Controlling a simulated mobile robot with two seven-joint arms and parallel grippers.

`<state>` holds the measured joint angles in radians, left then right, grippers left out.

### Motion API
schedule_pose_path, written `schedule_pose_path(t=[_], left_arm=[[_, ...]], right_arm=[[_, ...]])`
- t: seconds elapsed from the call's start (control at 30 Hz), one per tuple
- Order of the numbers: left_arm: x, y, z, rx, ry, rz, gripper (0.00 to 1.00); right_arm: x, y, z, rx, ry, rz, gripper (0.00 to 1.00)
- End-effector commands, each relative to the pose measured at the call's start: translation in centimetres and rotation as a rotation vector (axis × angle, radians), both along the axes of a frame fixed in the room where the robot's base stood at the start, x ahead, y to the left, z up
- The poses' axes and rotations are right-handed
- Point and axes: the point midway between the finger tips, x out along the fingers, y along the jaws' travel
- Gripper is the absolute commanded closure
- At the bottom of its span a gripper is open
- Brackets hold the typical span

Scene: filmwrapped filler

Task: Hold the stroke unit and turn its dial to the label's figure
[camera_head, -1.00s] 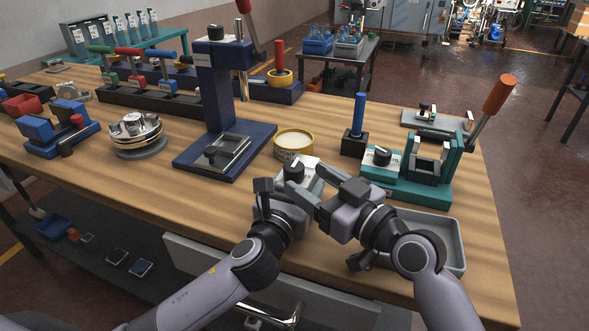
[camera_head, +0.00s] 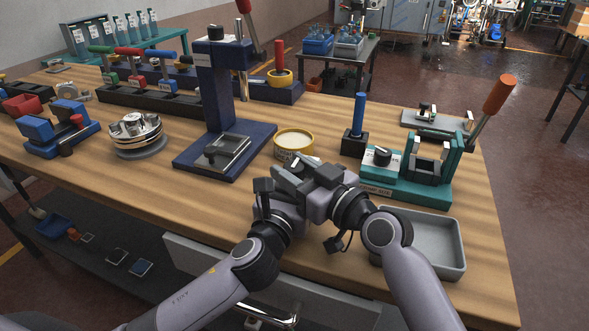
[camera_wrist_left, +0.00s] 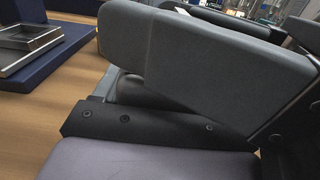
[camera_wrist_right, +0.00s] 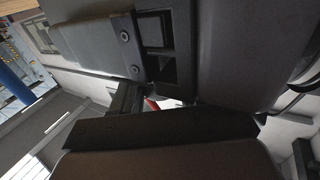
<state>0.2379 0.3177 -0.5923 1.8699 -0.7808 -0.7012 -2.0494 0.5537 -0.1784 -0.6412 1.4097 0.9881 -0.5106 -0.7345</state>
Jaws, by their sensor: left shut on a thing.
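My left gripper (camera_head: 283,186) is shut on the stroke unit, a small pale block with a black dial, above the front of the bench. Only a pale sliver of the unit (camera_head: 308,158) seems to show now; its dial and any label are hidden. My right gripper (camera_head: 296,174) lies over the unit from the right, its fingers at the dial's place. Whether these fingers are closed on the dial cannot be told. The left wrist view shows large grey fingers close up, and the right wrist view is mostly filled by gripper parts.
A teal fixture (camera_head: 405,190) with an orange-handled lever (camera_head: 499,93) and a dialled white block (camera_head: 381,157) stands to the right. A grey tray (camera_head: 447,238) lies in front of it. A yellow round tub (camera_head: 294,141) and a blue press (camera_head: 215,95) stand behind my grippers.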

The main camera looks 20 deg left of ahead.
Motion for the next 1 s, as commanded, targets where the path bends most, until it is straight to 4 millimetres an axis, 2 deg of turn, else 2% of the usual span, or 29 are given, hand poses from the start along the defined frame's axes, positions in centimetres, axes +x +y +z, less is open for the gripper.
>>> schedule_pose_path(t=[0.47, 1.0], left_arm=[[0.02, 0.03, 0.05, 0.001, -0.001, 0.001, 0.69], [0.01, -0.04, 0.07, 0.001, -0.002, -0.002, 0.69]], right_arm=[[-0.06, 0.13, -0.07, -0.006, -0.001, 0.062, 0.86], [0.18, -0.01, -0.27, -0.009, 0.007, 0.313, 0.86]])
